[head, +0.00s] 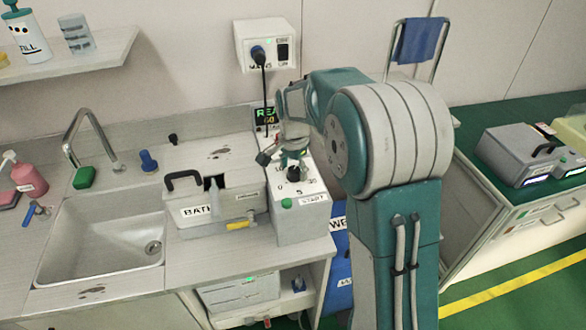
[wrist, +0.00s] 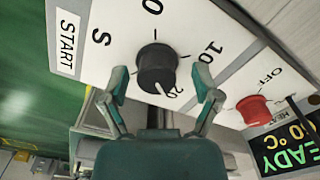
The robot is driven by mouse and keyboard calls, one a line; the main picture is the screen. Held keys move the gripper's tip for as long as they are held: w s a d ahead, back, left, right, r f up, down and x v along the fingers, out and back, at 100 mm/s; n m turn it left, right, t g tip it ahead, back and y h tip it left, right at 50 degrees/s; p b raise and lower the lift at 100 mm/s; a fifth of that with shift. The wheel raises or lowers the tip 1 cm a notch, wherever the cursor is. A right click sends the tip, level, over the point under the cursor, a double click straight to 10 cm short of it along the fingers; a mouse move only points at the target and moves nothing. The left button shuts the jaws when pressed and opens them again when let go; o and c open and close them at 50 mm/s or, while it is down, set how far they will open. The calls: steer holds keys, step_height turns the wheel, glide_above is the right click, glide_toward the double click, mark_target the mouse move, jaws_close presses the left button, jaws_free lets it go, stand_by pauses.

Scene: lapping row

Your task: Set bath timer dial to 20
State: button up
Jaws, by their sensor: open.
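The timer dial (wrist: 156,68) is a round black knob on a pale panel, with numbers around it. A pale mark on its lower edge lies close to the 20. In the head view the dial (head: 294,174) is on top of the bath's control box (head: 300,227), partly hidden by my gripper (head: 287,158). In the wrist view my gripper (wrist: 160,80) is open, with one finger on each side of the dial. A gap shows between each finger and the knob; I cannot tell the height of the fingertips above the panel.
A red HEAT knob (wrist: 253,109) and a lit READY display (wrist: 288,148) are beside the dial. A START label (wrist: 67,42) is on the other side. The grey bath (head: 225,207) with a black handle stands left of the control box. A cable (head: 265,85) hangs behind.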

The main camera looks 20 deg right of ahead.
mark_target(293, 168)
step_height(293, 168, up, 12)
stand_by(0.5)
steer(key=s+n+t, duration=0.5)
steer(key=s+n, duration=0.6)
steer(key=s, duration=1.6)
steer(key=shift+s+r+n+t, duration=0.25)
steer(key=shift+s+n+t, duration=0.05)
steer(key=shift+s+n, duration=0.1)
stand_by(2.0)
